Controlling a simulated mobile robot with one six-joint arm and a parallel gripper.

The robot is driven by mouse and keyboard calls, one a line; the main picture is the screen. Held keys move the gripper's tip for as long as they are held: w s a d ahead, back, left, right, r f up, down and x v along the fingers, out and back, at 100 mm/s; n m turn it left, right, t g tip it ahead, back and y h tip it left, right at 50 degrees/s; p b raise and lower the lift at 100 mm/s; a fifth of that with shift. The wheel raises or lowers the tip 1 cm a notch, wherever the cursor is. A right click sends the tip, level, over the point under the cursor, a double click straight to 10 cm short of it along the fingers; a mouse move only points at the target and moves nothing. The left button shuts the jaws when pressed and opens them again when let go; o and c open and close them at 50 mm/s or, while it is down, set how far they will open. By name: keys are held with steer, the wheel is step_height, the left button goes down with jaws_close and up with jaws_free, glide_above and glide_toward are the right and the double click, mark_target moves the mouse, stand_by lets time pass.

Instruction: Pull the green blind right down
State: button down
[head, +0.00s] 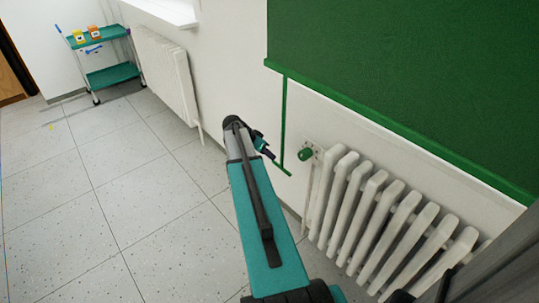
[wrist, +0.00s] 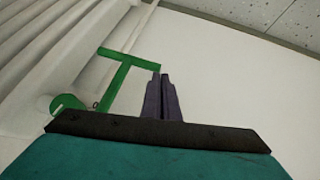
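The green blind (head: 400,75) hangs at the upper right of the head view, its green bottom bar (head: 400,135) above the radiator. A thin green rod (head: 284,125) hangs from the bar's left end and ends in a short crossbar handle (head: 283,170). The handle also shows in the wrist view (wrist: 128,59). My gripper (head: 270,154) is by the handle's left end. In the wrist view its dark fingers (wrist: 160,76) lie close together, with their tips at one end of the crossbar. I see nothing between them, and cannot tell whether they touch the handle.
A white radiator (head: 385,220) with a green valve knob (head: 306,154) stands just right of the handle. A second radiator (head: 165,75) and a teal trolley (head: 105,55) with small items are farther back. The tiled floor (head: 110,190) to the left is clear.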

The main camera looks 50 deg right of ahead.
steer(key=shift+s+a+f, duration=0.1)
steer(key=shift+s+f, duration=0.1)
steer(key=shift+f, duration=0.2)
steer(key=w+a+r+p, duration=0.1)
steer(key=a+r, duration=0.1)
steer(key=r, duration=0.4)
steer(key=w+a+r, duration=0.2)
steer(key=r, duration=0.4)
steer(key=shift+w+r+p, duration=0.3)
steer(key=shift+r+p, duration=0.1)
steer(key=shift+w+a, duration=0.1)
steer(key=shift+a, duration=0.05)
